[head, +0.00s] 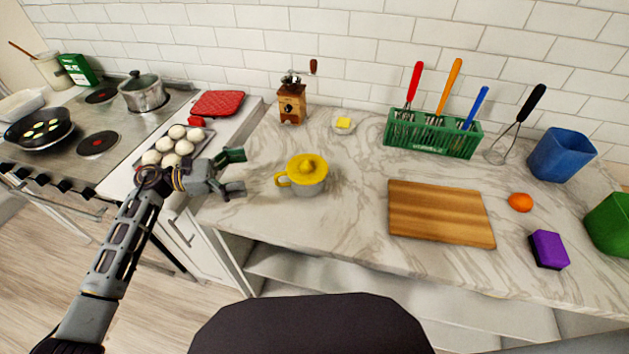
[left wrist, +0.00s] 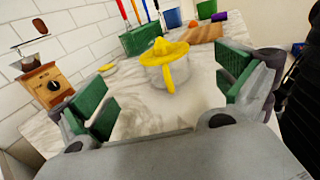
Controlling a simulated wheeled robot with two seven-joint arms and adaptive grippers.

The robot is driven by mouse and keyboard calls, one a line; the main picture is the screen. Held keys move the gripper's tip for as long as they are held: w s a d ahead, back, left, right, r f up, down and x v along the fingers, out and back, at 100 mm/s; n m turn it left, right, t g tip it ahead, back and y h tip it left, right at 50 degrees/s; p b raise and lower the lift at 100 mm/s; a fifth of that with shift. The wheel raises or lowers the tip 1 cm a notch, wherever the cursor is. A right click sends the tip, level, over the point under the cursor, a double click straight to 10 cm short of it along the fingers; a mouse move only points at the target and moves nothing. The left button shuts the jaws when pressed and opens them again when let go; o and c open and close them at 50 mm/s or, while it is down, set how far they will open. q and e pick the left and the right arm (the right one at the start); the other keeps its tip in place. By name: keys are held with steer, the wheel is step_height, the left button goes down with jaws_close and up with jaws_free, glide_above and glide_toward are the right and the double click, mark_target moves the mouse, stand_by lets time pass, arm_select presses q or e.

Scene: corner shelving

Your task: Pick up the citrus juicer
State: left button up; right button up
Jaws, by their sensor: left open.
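The citrus juicer (head: 307,172) stands upright on the marble counter in the head view. It has a yellow top with a cone, a yellow handle pointing left and a clear-grey cup below. My left gripper (head: 236,172) is open and empty, to the left of the juicer and apart from it, with its fingers pointing toward the handle. In the left wrist view the juicer (left wrist: 167,62) shows ahead, between the spread green finger pads of the gripper (left wrist: 168,105), with its handle facing me. My right gripper is not in view.
A wooden coffee grinder (head: 292,103) and a butter dish (head: 344,125) stand behind the juicer. A cutting board (head: 440,213) lies to its right, with a green utensil rack (head: 432,134) behind. A tray of white buns (head: 172,146) is left of my gripper. Counter around the juicer is clear.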

arm_select(q)
steer(key=shift+w+d+f+b, duration=0.1)
steer(key=shift+d+f+b, duration=0.3)
steer(key=shift+f, duration=0.25)
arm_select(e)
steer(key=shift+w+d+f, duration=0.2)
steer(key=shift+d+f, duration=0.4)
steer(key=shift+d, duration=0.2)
arm_select(q)
steer(key=shift+d+r, duration=0.1)
steer(key=shift+d, duration=0.45)
steer(key=p, duration=0.2)
glide_toward(300, 166)
steer(key=d, duration=0.3)
steer(key=shift+w, duration=0.3)
steer(key=shift+w+d, duration=0.1)
steer(key=shift+d, duration=0.55)
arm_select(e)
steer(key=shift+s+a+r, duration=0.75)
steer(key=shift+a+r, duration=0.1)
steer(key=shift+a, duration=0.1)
